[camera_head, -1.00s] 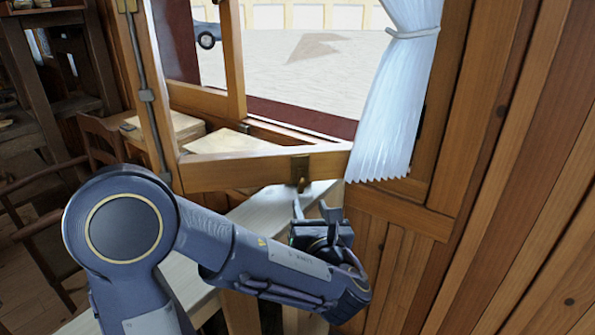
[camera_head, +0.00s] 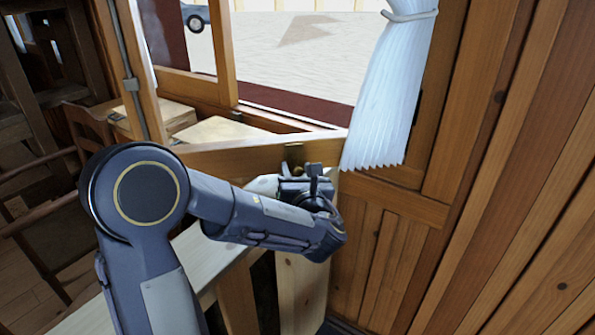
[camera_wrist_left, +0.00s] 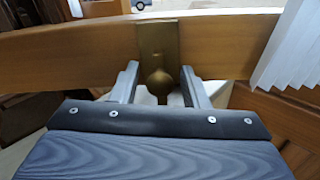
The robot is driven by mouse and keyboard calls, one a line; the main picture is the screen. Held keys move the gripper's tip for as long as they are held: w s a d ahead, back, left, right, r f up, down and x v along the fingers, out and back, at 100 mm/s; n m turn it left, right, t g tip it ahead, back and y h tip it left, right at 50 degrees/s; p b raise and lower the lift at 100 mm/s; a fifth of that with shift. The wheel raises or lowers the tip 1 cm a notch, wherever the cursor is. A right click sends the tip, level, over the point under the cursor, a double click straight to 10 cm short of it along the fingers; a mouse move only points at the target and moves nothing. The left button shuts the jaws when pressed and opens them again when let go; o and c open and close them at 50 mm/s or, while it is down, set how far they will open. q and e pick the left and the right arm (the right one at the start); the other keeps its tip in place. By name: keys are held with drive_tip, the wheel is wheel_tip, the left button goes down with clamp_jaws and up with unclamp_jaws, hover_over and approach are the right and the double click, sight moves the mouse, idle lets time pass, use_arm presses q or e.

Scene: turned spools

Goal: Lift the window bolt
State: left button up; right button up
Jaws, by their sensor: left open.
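The window bolt is a brass plate with a rounded knob at its lower end, fixed on the bottom wooden rail of the open window sash. In the left wrist view the bolt (camera_wrist_left: 159,62) is in the middle, its knob between the two fingers of my left gripper (camera_wrist_left: 160,88). The fingers stand apart on either side and do not appear to touch the knob. In the head view my left gripper (camera_head: 298,178) is right below the bolt (camera_head: 294,153), whose knob is partly hidden by the fingers. My right gripper is not in view.
The sash rail (camera_head: 235,157) runs across in front of the window opening. A white curtain (camera_head: 385,95) hangs just right of the bolt. A pale wooden bench or table top (camera_head: 205,250) lies below my arm. A plank wall (camera_head: 510,190) fills the right side.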

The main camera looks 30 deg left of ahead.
use_arm(q)
clamp_jaws()
drive_tip(key=shift+r, duration=0.15)
wheel_tip(320, 180, up, 3)
drive_tip(key=shift+f+p, duration=0.2)
drive_tip(key=shift+p, duration=0.55)
drive_tip(key=shift+f, duration=0.1)
drive_tip(key=shift+c, duration=0.4)
unclamp_jaws()
drive_tip(key=shift+o, duration=0.4)
